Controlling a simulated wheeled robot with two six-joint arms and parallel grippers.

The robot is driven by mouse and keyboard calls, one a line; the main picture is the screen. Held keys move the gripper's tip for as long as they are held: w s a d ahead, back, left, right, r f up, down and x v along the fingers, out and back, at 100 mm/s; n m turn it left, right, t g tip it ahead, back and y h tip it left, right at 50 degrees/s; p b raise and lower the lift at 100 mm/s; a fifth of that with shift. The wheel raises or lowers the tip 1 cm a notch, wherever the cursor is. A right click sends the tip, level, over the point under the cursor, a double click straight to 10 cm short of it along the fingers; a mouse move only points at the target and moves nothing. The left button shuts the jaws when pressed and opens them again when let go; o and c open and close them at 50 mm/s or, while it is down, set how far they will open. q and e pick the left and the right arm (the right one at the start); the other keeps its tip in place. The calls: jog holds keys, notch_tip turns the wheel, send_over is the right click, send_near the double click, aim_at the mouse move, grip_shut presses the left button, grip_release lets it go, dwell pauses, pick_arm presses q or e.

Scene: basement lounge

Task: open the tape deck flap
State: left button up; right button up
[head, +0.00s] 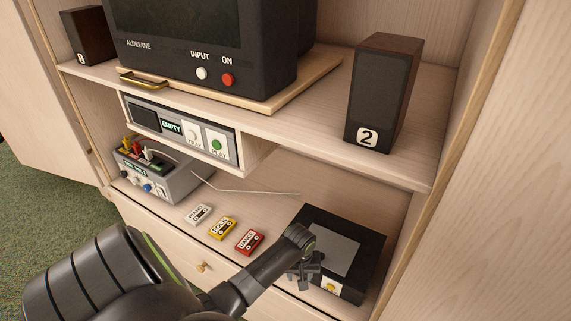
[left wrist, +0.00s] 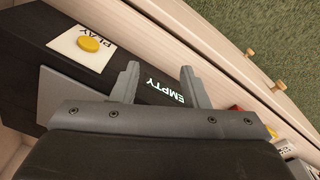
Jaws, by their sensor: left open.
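The tape deck is a black box (head: 369,269) at the right end of the lower shelf. A flat grey panel, apparently its flap (head: 332,243), lies on its top and looks closed. In the left wrist view the deck (left wrist: 45,52) shows a yellow PLAY button (left wrist: 89,44) and a lit EMPTY display (left wrist: 166,90). The grey flap (left wrist: 52,92) is partly hidden behind my wrist. My left gripper (head: 303,281) is at the deck's front left edge; in its wrist view the open, empty fingers (left wrist: 159,76) flank the display. I cannot tell whether they touch the deck. My right gripper is not in view.
White, yellow and red cassettes (head: 249,242) lie left of the deck. A grey unit (head: 166,181) with knobs and a cable is farther left. Another player (head: 180,128) reading EMPTY sits under the upper shelf. Speaker 2 (head: 382,95) stands above. A side wall bounds the right.

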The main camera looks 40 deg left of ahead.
pick_arm(q)
jog(key=s+f, duration=0.2)
jog(key=s+f+m, duration=0.1)
jog(key=s+f, duration=0.1)
jog(key=f, duration=0.1)
jog(key=s+f+m, duration=0.1)
jog(key=f, duration=0.1)
jog(key=shift+s+a+f, duration=0.15)
jog(key=shift+s, duration=0.25)
